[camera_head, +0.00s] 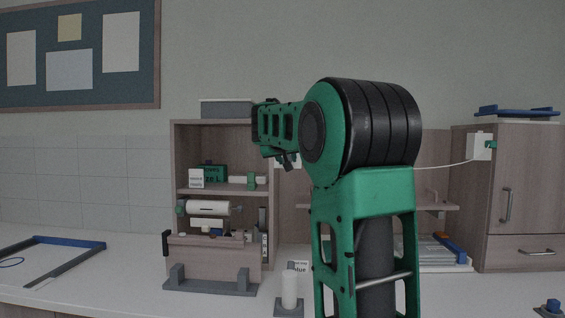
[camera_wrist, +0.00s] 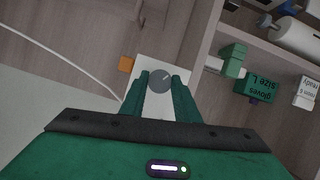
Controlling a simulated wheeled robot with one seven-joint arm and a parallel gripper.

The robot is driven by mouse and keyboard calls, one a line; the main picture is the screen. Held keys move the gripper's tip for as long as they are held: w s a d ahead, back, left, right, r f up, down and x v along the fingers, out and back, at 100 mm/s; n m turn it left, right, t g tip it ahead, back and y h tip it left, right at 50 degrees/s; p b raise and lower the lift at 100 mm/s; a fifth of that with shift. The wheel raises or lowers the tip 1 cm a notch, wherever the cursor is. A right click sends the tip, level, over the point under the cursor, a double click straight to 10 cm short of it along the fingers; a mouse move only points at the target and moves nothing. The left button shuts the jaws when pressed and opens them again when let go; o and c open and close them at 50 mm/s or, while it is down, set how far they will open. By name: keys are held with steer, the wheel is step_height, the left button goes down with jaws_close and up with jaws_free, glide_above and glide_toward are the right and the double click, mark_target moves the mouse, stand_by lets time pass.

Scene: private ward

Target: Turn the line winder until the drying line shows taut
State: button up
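The line winder, a grey round knob (camera_wrist: 158,80) on a white plate (camera_wrist: 176,66), shows in the wrist view. My gripper (camera_wrist: 161,76) has its two green fingers apart, one on each side of the knob. Whether the fingertips touch it I cannot tell. The white drying line (camera_wrist: 85,57) curves loosely in the wrist view. In the head view the line (camera_head: 440,167) sags to a white box (camera_head: 479,147) on the right cabinet.
A shelf unit (camera_head: 220,128) stands left of the arm, with a green glove box (camera_wrist: 262,88) on it. A white bottle (camera_head: 289,288) and a wooden rack (camera_head: 215,262) stand on the counter. The right cabinet (camera_head: 520,200) closes off that side.

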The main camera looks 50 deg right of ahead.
steer(key=shift+c, duration=0.6)
steer(key=shift+s+f+m+t+y, duration=0.1)
steer(key=shift+m+t+y, duration=0.6)
steer(key=shift+m, duration=0.55)
steer(key=shift+m+t+y, duration=0.5)
steer(key=shift+m+t, duration=0.3)
steer(key=shift+m, duration=0.45)
steer(key=o, duration=1)
steer(key=shift+o, duration=0.2)
